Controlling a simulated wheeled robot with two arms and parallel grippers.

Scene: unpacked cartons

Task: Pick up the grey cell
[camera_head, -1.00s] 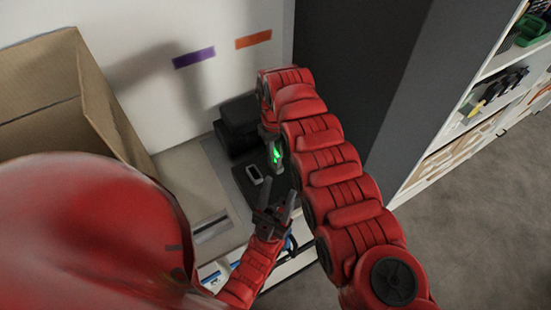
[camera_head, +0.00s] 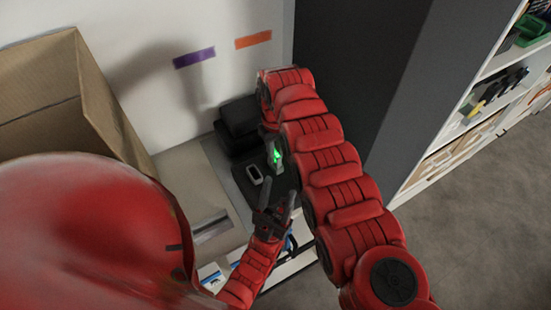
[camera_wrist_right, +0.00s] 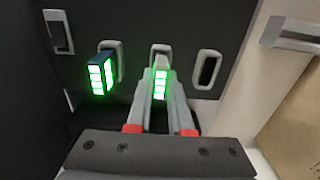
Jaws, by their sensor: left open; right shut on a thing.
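In the right wrist view, my right gripper (camera_wrist_right: 160,78) is shut on the grey cell (camera_wrist_right: 160,86), whose lit green bars face the camera. The cell is in front of a pale-framed slot (camera_wrist_right: 160,50) in the dark panel; I cannot tell how far it sits in it. A blue cell (camera_wrist_right: 101,76) with green bars stands in the slot to its left. In the head view, green light (camera_head: 276,155) shows beside my right arm, which hides most of that gripper. My left gripper (camera_head: 273,198) is open and empty, below the panel.
An empty pale-framed slot (camera_wrist_right: 207,70) is right of the held cell; another slot (camera_wrist_right: 59,32) is at far left. In the head view, an open carton (camera_head: 45,85) stands left and a dark cabinet (camera_head: 355,60) behind my right arm. Shelves (camera_head: 500,90) stand right.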

